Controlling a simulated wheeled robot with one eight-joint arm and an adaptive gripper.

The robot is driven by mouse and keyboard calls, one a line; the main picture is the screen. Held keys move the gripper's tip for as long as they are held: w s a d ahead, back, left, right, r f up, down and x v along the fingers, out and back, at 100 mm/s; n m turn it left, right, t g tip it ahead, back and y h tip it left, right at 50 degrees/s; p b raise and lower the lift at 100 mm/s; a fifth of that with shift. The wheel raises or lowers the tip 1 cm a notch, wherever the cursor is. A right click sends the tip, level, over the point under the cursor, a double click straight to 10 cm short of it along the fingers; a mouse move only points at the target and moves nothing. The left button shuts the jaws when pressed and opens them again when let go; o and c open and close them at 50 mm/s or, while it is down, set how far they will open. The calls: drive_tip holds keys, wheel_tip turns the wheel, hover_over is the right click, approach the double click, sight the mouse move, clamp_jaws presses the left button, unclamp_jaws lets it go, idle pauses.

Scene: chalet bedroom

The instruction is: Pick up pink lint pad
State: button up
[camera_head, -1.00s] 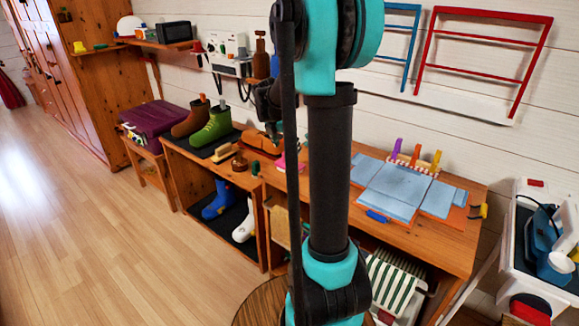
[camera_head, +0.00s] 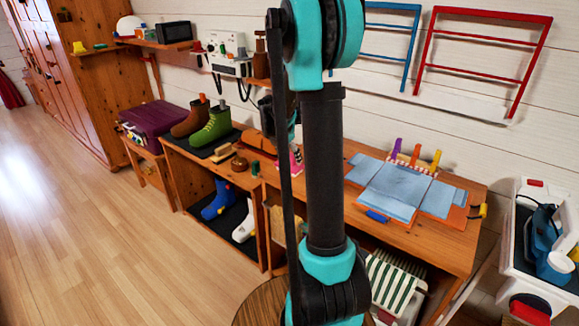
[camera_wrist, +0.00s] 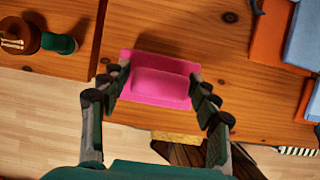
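The pink lint pad (camera_wrist: 160,82) lies on the wooden bench top near its front edge, with a raised block along its middle. My gripper (camera_wrist: 157,76) is above it in the wrist view, fingers spread, one at each short side of the pad. Whether the fingertips touch the pad is unclear. In the head view only a small bit of the pink pad (camera_head: 297,160) shows beside my arm, which hides most of the gripper.
A blue-grey folded cloth on an orange board (camera_head: 455,214) lies to the right. A round brown tin (camera_wrist: 18,36) and a green-capped item (camera_wrist: 60,43) stand to the left. Boots (camera_head: 212,127) stand farther left. Bare wood surrounds the pad.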

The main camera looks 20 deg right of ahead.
drive_tip(key=c, duration=0.8)
drive_tip(key=shift+r, duration=0.1)
drive_tip(key=shift+c, duration=0.2)
wheel_tip(320, 180, up, 20)
